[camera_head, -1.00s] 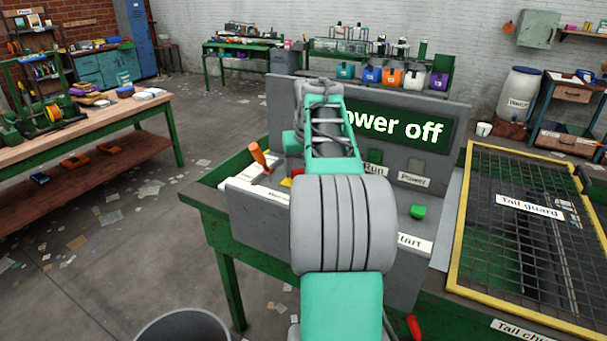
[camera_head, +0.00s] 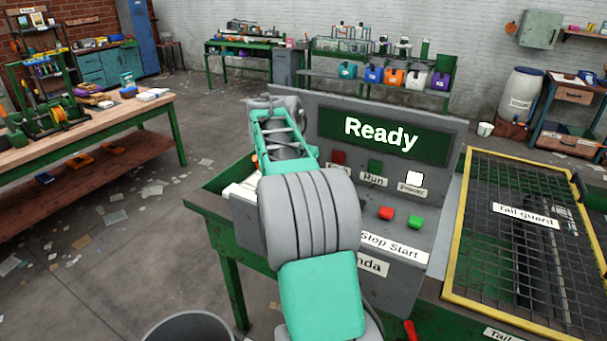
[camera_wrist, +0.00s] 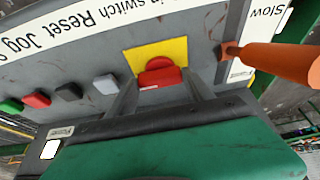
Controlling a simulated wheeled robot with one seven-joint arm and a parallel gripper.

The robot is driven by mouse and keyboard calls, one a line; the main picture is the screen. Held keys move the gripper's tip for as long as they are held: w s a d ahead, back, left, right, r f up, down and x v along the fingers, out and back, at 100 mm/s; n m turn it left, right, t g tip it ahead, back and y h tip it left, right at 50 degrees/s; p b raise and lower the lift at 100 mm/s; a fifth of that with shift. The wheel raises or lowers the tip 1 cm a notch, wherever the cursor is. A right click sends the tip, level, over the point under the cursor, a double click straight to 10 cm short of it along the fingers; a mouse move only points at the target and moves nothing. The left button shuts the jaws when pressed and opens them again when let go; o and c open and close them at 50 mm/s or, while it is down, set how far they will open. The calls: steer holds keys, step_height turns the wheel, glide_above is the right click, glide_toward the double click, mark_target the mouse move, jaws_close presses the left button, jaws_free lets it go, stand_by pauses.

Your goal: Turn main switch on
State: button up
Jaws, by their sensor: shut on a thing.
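The main switch (camera_wrist: 161,76) is a red knob on a yellow plate (camera_wrist: 148,54), seen in the wrist view. My gripper (camera_wrist: 160,84) is shut on the red knob, with one finger at each side of it. In the head view my own arm hides the switch and the gripper. The display (camera_head: 382,136) on the grey control panel reads "Ready", and the Power lamp (camera_head: 414,178) is lit white.
An orange lever (camera_wrist: 275,60) stands close beside the switch in the wrist view. Grey, black, red and green buttons line the panel on the other side. A yellow-framed tail guard (camera_head: 525,230) lies right of the panel.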

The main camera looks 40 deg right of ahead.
stand_by(0.3)
steer(key=o, duration=1.4)
steer(key=shift+c, duration=0.2)
steer(key=w+p+v, duration=0.1)
steer(key=v, duration=0.6)
steer(key=shift+s+r, duration=0.35)
steer(key=shift+s, duration=0.1)
steer(key=shift+a, duration=0.15)
steer(key=s+a+f+n+t+y, duration=0.1)
steer(key=s+a+n, duration=0.15)
steer(key=a, duration=0.45)
steer(key=s+a+n, duration=0.1)
steer(key=a+n, duration=0.3)
steer(key=a, duration=0.4)
steer(key=s+a+f+n+y, duration=0.1)
steer(key=s+a+f+n, duration=0.3)
steer(key=a, duration=0.5)
steer(key=s+a+f+n+t+y, duration=0.1)
steer(key=s+a+f+n+y, duration=0.1)
steer(key=s+a+f, duration=0.5)
steer(key=shift+s+a+n, duration=0.8)
steer(key=shift+a+n, duration=0.05)
steer(key=shift+a, duration=0.1)
